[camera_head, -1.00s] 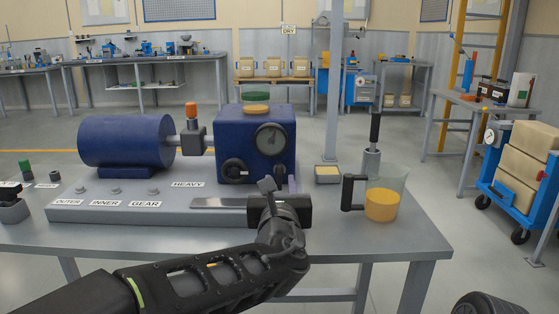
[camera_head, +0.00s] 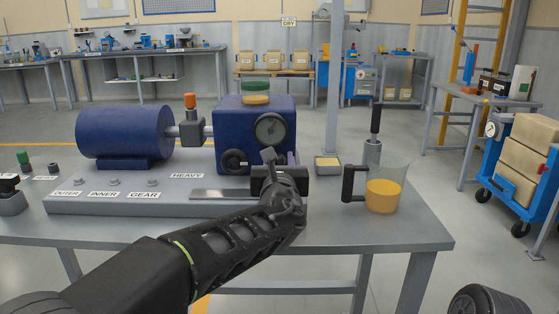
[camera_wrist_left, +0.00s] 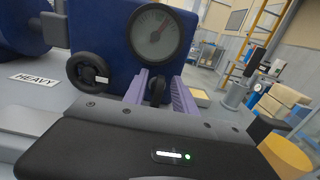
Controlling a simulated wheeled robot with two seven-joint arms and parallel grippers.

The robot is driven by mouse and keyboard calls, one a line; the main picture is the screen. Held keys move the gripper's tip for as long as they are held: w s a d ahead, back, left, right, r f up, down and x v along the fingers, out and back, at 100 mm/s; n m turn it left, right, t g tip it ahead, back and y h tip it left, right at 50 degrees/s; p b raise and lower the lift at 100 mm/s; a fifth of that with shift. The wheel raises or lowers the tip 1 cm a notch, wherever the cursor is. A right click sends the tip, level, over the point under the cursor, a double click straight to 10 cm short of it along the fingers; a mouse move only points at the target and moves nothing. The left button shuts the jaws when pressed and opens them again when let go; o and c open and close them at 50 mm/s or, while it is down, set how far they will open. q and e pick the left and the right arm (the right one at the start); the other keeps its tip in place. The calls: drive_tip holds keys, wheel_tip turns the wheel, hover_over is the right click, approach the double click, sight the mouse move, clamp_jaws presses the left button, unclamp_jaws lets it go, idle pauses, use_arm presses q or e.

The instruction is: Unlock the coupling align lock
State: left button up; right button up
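The blue gearbox housing (camera_head: 228,125) stands on the grey bench base, with a round dial and a black knob (camera_head: 233,161) on its front. A second dark knob (camera_wrist_left: 157,90) sits low on the front, right of the first, and is mostly hidden by my gripper in the head view. My left gripper (camera_head: 279,163) is at the front of the housing. In the left wrist view its purple fingers (camera_wrist_left: 158,84) stand apart, on either side of that second knob; contact is unclear. An orange-capped dark block (camera_head: 192,120) sits on the shaft beside the motor. No lock label is readable. My right gripper is out of view.
The blue motor (camera_head: 125,133) is left of the housing. Labels HEAVY, OUTER, INNER and GEAR mark the base. Right of my gripper stand a beaker of orange material (camera_head: 384,193), a black-handled tool (camera_head: 374,130) and a small tray (camera_head: 327,166).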

use_arm(q)
drive_tip(key=shift+w, duration=0.5)
drive_tip(key=shift+c, duration=0.3)
clamp_jaws()
